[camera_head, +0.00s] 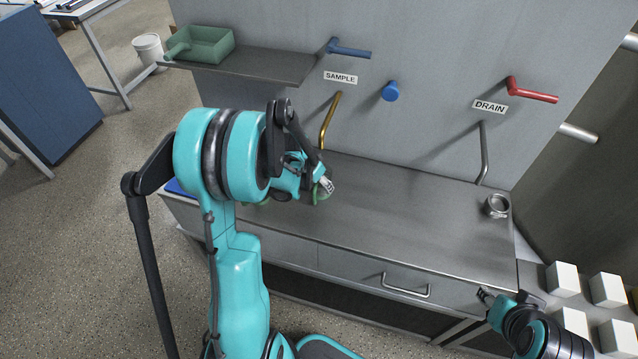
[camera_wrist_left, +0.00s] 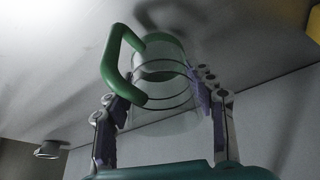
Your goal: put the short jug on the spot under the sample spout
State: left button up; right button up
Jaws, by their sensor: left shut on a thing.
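The short jug is clear with faint rings and a green handle. In the left wrist view the jug (camera_wrist_left: 162,92) sits between the two fingers of my left gripper (camera_wrist_left: 165,108), which is shut on it. In the head view my left gripper (camera_head: 318,182) is over the left part of the steel counter, and only green bits of the jug (camera_head: 322,196) show; the arm hides the rest. The brass sample spout (camera_head: 328,122) hangs from the wall just behind the gripper, under the SAMPLE label (camera_head: 340,77). The spot below it is hidden. I cannot tell whether the jug touches the counter.
The drain spout (camera_head: 484,155) and a metal ring (camera_head: 496,206) are at the counter's right. The counter's middle (camera_head: 410,225) is clear. A shelf (camera_head: 260,66) holds a green tray (camera_head: 205,45). My right gripper (camera_head: 486,296) is by the front edge, near white blocks (camera_head: 608,290).

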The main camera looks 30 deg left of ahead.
pick_arm(q)
jog(key=shift+f, duration=0.1)
jog(key=o, duration=1.3)
jog(key=shift+r, duration=0.2)
jog(key=d+p+v, duration=0.1)
jog(key=p+v, duration=0.3)
jog(key=v, duration=0.7)
jog(key=s+d+r+n+t, duration=0.1)
jog(key=s+d+r, duration=0.4)
jog(key=s+d, duration=0.2)
jog(key=s+d+r+t, duration=0.1)
jog(key=s+d+r, duration=0.3)
jog(key=s+d, duration=0.3)
jog(key=shift+d+r+n+t+y, duration=0.3)
jog(key=shift+d+r+n+t, duration=0.1)
jog(key=shift+d, duration=0.35)
